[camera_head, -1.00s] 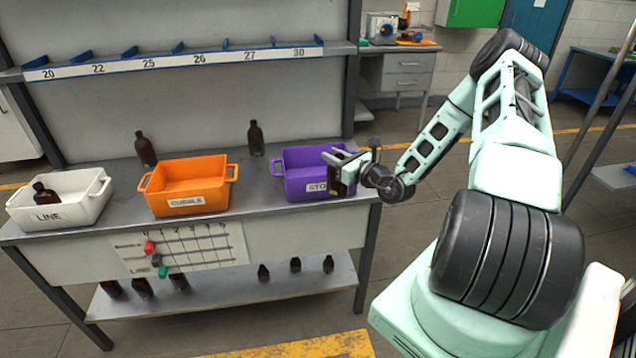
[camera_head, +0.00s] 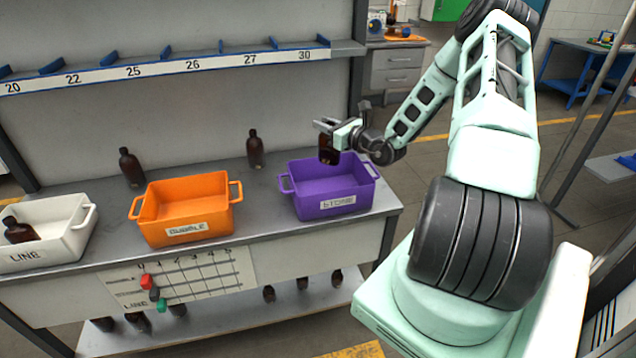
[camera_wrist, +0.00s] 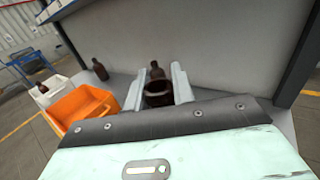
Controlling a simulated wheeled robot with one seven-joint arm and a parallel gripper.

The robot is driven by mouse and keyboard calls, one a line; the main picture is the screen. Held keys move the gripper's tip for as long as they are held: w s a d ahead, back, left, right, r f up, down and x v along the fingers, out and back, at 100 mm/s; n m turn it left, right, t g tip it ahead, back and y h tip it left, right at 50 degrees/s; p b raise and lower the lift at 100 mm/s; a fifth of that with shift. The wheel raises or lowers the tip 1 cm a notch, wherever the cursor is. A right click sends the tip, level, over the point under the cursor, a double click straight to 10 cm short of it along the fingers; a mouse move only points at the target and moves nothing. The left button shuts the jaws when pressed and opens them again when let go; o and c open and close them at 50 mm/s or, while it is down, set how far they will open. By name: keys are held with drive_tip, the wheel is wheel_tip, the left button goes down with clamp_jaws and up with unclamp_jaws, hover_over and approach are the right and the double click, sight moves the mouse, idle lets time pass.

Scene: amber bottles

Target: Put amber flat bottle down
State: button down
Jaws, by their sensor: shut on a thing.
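The amber flat bottle (camera_head: 327,149) is held upright in my gripper (camera_head: 326,126), above the back of the purple crate (camera_head: 338,205) labelled STORE. In the wrist view the held bottle (camera_wrist: 158,92) sits between the two pale fingers of my gripper (camera_wrist: 160,88). The fingers are shut on it. The bottle's lower end shows just above the crate's interior in the head view; I cannot tell the exact gap. The purple crate looks empty where it shows.
An orange crate (camera_head: 187,236) stands mid-bench and a white crate (camera_head: 62,252) holding a bottle (camera_head: 18,230) stands at left. Two amber bottles stand behind, one at left (camera_head: 131,167) and one nearer the middle (camera_head: 255,149). A numbered shelf edge (camera_head: 165,70) runs above. Several bottles stand on the lower shelf.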

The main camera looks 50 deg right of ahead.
sight(325, 153)
wheel_tip(325, 153, down, 9)
drive_tip(key=shift+w+f+p, duration=0.1)
drive_tip(key=shift+f+p, duration=0.1)
drive_tip(key=shift+p, duration=0.8)
drive_tip(key=shift+f, duration=0.15)
